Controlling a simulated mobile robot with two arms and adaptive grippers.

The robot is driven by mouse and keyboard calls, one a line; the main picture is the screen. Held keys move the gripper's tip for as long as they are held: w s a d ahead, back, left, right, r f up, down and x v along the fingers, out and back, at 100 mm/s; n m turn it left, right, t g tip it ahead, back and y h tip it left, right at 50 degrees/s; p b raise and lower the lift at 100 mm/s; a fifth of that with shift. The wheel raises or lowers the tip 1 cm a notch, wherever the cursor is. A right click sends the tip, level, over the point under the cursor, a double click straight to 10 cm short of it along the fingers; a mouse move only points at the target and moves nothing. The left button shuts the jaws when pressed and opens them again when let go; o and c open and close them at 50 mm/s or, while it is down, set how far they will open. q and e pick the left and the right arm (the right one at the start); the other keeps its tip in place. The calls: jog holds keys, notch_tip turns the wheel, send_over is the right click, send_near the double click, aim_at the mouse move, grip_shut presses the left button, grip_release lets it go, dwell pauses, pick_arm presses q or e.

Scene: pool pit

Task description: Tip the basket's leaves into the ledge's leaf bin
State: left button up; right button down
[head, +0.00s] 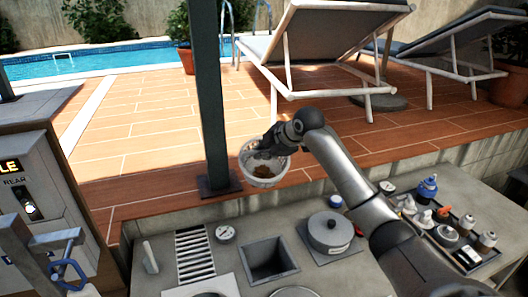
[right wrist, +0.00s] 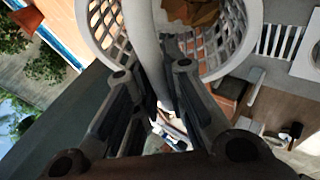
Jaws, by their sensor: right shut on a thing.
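The white lattice basket (head: 264,180) hangs from my right gripper (head: 272,143), near the foot of the dark post. Brown leaves (head: 263,171) lie inside it; its mouth faces roughly up. In the right wrist view my right gripper (right wrist: 160,100) is shut on a white bar of the basket (right wrist: 232,40), with leaves (right wrist: 195,10) beyond. A square open-topped grey bin (head: 270,262) sits in the ledge (head: 215,262), nearer than the basket; it looks like the leaf bin, and no leaves show in it. My left gripper is out of view.
The dark post (head: 210,100) stands just left of the basket. A lidded round pot (head: 330,234) is right of the bin, and a slotted grate (head: 195,256) and gauge (head: 225,233) are left. A tray of bottles (head: 440,225) lies right of my arm.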

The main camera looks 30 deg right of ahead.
jog(key=s+t, duration=0.1)
jog(key=t, duration=0.1)
jog(key=s+a+r+n+t+h, duration=0.1)
jog(key=t, duration=0.1)
jog(key=shift+s+a, duration=0.2)
jog(key=shift+s, duration=0.1)
jog(key=shift+s+a+f+n+t+h, duration=0.15)
jog(key=shift+s+f+t, duration=0.05)
jog(key=shift+s+t, duration=0.15)
jog(key=shift+s+a+f+n+t+h, duration=0.15)
jog(key=shift+s+t, duration=0.1)
jog(key=shift+t, duration=0.1)
jog(key=s+a+f+n+t+b, duration=0.2)
jog(key=t+b, duration=0.6)
jog(key=b, duration=1.7)
jog(key=shift+s+a+f+n+t, duration=0.4)
jog(key=shift+s+f+n, duration=0.7)
jog(key=shift+s+f, duration=0.75)
jog(key=shift+s+r, duration=0.15)
jog(key=shift+r, duration=0.05)
